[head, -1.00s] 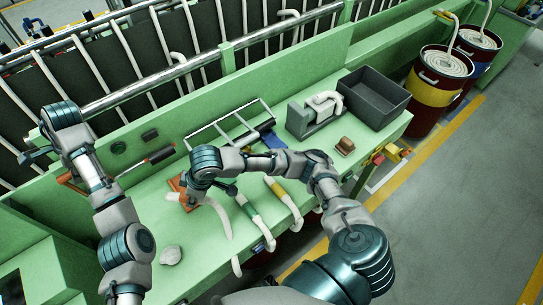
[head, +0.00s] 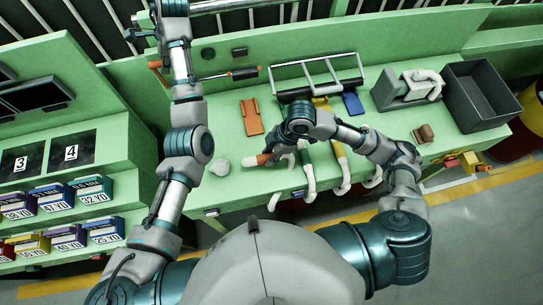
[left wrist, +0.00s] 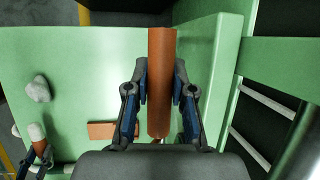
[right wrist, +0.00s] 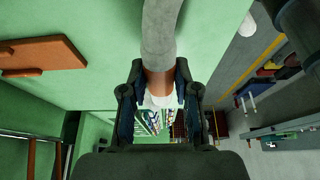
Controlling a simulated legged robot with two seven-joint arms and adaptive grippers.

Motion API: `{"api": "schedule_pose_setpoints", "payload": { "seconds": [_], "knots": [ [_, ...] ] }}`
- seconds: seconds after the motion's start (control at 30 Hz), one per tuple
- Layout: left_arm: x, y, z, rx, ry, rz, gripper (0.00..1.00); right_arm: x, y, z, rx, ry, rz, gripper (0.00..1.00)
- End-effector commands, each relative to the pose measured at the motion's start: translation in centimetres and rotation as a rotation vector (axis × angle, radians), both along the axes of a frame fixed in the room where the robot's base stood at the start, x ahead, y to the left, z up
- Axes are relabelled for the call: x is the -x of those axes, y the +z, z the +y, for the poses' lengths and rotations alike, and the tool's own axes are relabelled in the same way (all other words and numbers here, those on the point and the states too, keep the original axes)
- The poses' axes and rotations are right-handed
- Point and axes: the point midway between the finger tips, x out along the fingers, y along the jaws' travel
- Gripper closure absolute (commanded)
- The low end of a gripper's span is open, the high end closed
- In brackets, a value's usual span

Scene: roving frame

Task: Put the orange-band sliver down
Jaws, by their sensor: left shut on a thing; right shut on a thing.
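The orange-band sliver is a pale tube with an orange-brown band (head: 263,159), low over the green bench near its front edge. My right gripper (head: 274,154) is shut on it at the band. In the right wrist view the band (right wrist: 159,84) sits between the fingers and the grey-white tube (right wrist: 160,30) runs away from them. Whether the sliver touches the bench is unclear. My left gripper (left wrist: 160,95) is shut on an orange-brown cylinder (left wrist: 160,60), high at the back left of the bench.
A pale stone (head: 222,166) lies left of the band. An orange plate (head: 251,117) lies behind it. Green-band (head: 304,158) and yellow-band (head: 341,155) slivers hang over the front edge to the right. A wire rack (head: 315,75), grey machine (head: 402,90) and dark bin (head: 487,95) stand farther back.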

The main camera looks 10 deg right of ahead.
Motion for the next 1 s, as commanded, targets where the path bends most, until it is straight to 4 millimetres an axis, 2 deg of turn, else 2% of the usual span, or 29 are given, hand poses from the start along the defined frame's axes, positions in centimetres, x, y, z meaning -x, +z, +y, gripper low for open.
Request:
{"api": "schedule_pose_setpoints", "payload": {
  "seconds": [0.27, 0.57, 0.6, 0.7, 1.0],
  "knots": [
    [0.0, 0.0, -0.1, 0.002, -0.001, 0.0, 1.0, 0.1, -3.5, 0.0, 0.001, -0.001, 0.003, 0.99],
    [0.0, 0.0, -0.1, 0.002, -0.001, 0.0, 1.0, 0.0, -3.8, 0.0, 0.001, 0.0, 0.0, 0.99],
    [0.0, 0.0, -0.1, 0.002, -0.001, 0.0, 1.0, 0.0, -3.9, 0.0, 0.001, 0.0, 0.0, 0.67],
    [0.0, 0.0, -0.1, 0.002, -0.001, 0.0, 1.0, 0.0, -3.9, 0.0, 0.001, 0.0, 0.0, 0.45],
    [0.0, 0.0, -0.1, 0.001, -0.001, 0.0, 1.0, 0.0, -3.8, 0.0, 0.0, 0.0, -0.001, 0.45]
  ]
}}
